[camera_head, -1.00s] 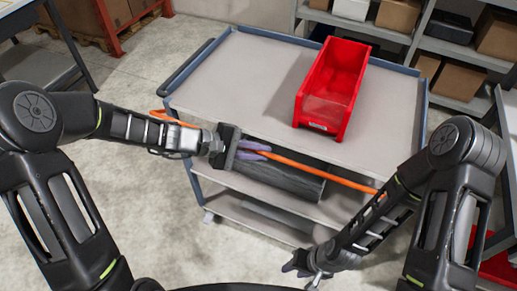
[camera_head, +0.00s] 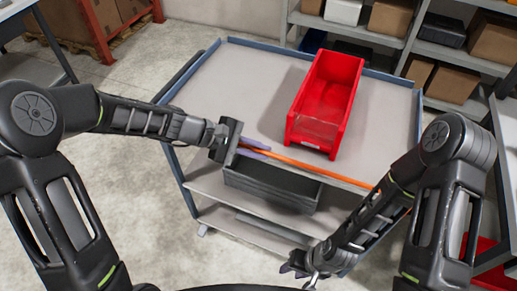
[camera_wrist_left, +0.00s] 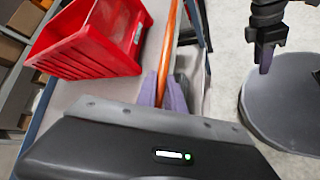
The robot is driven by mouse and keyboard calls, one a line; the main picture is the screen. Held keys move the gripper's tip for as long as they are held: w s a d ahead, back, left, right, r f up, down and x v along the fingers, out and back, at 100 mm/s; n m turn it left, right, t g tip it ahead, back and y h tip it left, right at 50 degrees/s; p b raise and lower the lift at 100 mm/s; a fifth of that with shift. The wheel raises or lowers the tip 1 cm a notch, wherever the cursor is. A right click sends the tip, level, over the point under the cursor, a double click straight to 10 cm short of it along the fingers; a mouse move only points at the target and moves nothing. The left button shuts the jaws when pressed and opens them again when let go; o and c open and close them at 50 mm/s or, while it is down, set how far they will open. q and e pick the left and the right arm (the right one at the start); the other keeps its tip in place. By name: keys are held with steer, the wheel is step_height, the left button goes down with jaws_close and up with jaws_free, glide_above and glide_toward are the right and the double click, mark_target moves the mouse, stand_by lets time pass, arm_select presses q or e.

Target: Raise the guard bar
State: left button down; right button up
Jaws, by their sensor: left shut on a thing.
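The orange guard bar (camera_head: 310,168) runs along the front of the grey cart (camera_head: 240,75), level in the picture with the front edge of its top shelf. My left gripper (camera_head: 252,149) is shut on the bar near its left part; the arm hides the bar's left end. In the left wrist view the bar (camera_wrist_left: 171,45) passes between the purple fingers (camera_wrist_left: 163,92). My right gripper (camera_head: 297,264) hangs low in front of the cart, apart from the bar; its finger opening is unclear.
A red bin (camera_head: 325,100) stands on the top shelf, just behind the bar. A dark open bin (camera_head: 270,188) is on the shelf below. Shelving with boxes (camera_head: 390,18) stands behind. The floor (camera_head: 130,185) left of the cart is clear.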

arm_select(q)
steer(key=shift+w, duration=0.1)
stand_by(0.3)
steer(key=c, duration=1.5)
jaws_free()
steer(key=shift+d, duration=0.1)
steer(key=shift+o, duration=0.2)
steer(key=b+v, duration=0.1)
steer(key=v, duration=0.6)
steer(key=shift+a+r, duration=0.3)
steer(key=shift+a, duration=0.1)
